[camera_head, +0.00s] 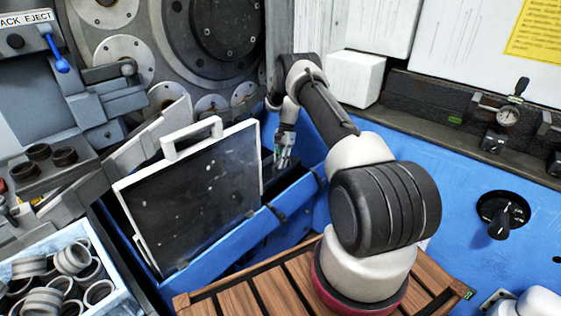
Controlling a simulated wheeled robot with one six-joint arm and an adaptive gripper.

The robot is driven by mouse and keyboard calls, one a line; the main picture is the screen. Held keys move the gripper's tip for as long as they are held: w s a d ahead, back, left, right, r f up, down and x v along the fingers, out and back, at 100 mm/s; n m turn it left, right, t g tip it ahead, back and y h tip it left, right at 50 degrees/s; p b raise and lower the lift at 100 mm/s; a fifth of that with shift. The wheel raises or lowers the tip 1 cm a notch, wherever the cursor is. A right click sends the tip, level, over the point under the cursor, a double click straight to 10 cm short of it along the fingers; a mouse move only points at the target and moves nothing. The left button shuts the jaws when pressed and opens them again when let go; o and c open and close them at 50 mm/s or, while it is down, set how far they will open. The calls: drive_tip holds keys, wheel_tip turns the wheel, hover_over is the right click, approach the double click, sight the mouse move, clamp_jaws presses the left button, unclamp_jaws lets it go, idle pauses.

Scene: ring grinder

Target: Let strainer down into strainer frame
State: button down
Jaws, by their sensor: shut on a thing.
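The strainer (195,195) is a dark, see-through flat panel with a white rim and a white handle on top. It stands tilted in a blue, open-topped trough (232,243) at centre left. A pale bar at its lower left (146,252) may be part of the strainer frame; the rest of the frame is hidden behind the panel and trough wall. My gripper (283,157) points down close by the strainer's right edge, apart from its top handle. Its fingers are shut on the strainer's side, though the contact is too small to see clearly.
A bin of metal rings (60,275) stands at lower left. The grinder's large discs (210,40) rise behind the trough. A white box (355,78) sits behind my arm. A slatted wooden platform (235,303) is in front; a blue panel with a black knob (500,228) is at right.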

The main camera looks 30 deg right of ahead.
drive_tip(key=shift+f, duration=1.75)
drive_tip(key=c, duration=1.4)
unclamp_jaws()
drive_tip(key=shift+w+a, duration=0.1)
drive_tip(key=shift+c, duration=0.2)
drive_tip(key=v, duration=1.2)
